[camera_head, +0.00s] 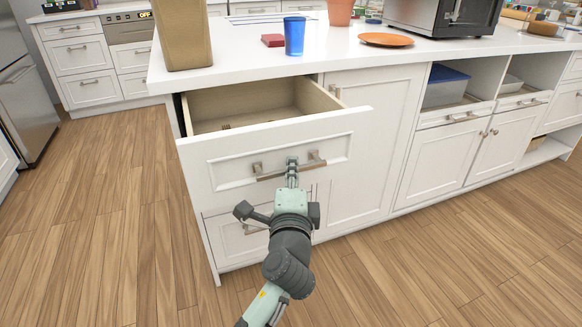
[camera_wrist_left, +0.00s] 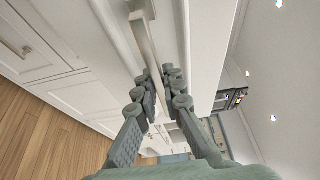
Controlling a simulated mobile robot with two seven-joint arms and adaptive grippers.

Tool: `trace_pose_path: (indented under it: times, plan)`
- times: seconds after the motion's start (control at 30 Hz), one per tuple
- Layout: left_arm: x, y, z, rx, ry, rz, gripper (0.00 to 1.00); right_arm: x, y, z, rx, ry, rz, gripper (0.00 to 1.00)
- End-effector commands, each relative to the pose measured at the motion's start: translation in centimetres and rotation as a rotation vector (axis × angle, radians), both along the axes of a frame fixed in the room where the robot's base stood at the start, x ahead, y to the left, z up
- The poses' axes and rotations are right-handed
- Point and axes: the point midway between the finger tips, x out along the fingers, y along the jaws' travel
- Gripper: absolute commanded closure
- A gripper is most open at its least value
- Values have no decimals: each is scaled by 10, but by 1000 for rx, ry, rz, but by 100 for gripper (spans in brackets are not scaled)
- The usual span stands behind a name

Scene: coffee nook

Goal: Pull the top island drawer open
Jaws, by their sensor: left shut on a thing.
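The top island drawer (camera_head: 220,160) is pulled out of the white island, and its wooden inside shows. A small item, too small to tell, lies near its front inside. Its bar handle (camera_head: 313,160) runs across the drawer front. My left gripper (camera_head: 291,170) is shut on the handle in the head view. In the left wrist view, the fingers of my left gripper (camera_wrist_left: 160,80) close around the handle bar (camera_wrist_left: 146,45). My right gripper is in neither view.
A lower drawer sits below, partly behind my left arm. On the white countertop (camera_head: 240,62) stand a tall tan container (camera_head: 182,35), a blue cup (camera_head: 294,36), a red box (camera_head: 272,40), an orange plate (camera_head: 386,39) and a microwave (camera_head: 440,14). The wooden floor (camera_head: 110,220) in front is clear.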

Motion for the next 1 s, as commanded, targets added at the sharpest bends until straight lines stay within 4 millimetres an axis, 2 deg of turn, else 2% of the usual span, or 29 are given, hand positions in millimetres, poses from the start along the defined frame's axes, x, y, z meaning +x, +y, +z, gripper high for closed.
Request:
trace_pose_path:
  times: [0.13, 0.17, 0.3, 0.67, 0.77, 1.0]
  plan:
    - [0, 0, 0, 0, 0, 1, 100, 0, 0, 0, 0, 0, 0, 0]
    - [0, 0, 0, 0, 0, 1, 88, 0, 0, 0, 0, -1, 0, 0]
    - [0, 0, 0, 0, 0, 1, 71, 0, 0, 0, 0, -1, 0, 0]
    - [-3, 0, 0, 0, 1, 0, 70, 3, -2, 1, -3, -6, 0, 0]
    - [-15, 1, -2, -1, 3, -1, 70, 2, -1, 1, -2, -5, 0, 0]
    - [-65, 5, -2, -1, 5, 0, 70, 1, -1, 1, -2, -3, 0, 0]
